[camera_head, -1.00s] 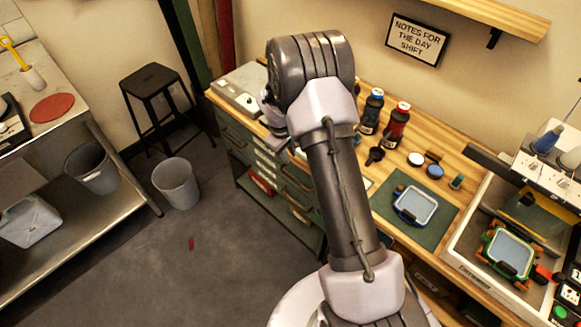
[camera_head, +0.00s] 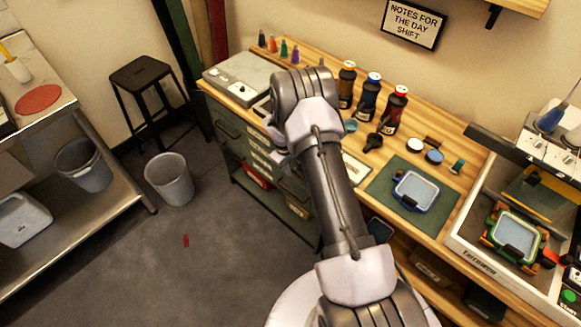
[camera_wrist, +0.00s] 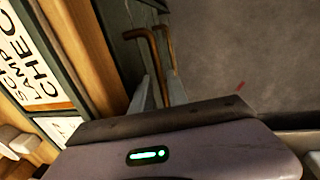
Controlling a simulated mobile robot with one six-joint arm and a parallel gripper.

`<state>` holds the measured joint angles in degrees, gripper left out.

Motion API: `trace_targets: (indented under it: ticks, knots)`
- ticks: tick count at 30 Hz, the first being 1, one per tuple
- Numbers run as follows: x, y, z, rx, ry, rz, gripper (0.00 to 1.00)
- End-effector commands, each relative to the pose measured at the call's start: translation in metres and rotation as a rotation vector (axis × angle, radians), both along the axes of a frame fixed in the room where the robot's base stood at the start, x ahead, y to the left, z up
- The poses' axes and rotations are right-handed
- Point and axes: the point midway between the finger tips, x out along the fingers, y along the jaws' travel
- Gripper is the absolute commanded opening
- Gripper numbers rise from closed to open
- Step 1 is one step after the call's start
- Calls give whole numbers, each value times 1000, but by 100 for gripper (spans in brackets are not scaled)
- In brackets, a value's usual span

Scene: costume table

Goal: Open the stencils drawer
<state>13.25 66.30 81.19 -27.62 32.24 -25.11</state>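The green drawer cabinet (camera_head: 226,148) stands under the left part of the wooden bench, with handles and pale label cards (camera_head: 262,162) on its front. No label reads clearly as stencils. The drawer fronts that show look closed.
The bench top (camera_head: 325,75) holds bottles, a grey device (camera_head: 237,78) and a green mat (camera_head: 383,187). A red box (camera_head: 257,178) sits low in the cabinet. A bin (camera_head: 170,180) and a black stool (camera_head: 140,75) stand left. The floor before the cabinet is mostly clear.

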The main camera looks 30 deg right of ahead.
Motion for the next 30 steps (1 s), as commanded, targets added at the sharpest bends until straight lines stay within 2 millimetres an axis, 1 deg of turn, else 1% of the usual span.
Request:
trace_targets:
  ticks: [2,3,5,30]
  knots:
    - [0,0,0,0,0,0,20]
    - [0,0,0,0,0,0,12]
    - [0,0,0,0,0,0,0]
    - [0,0,0,0,1,0,0]
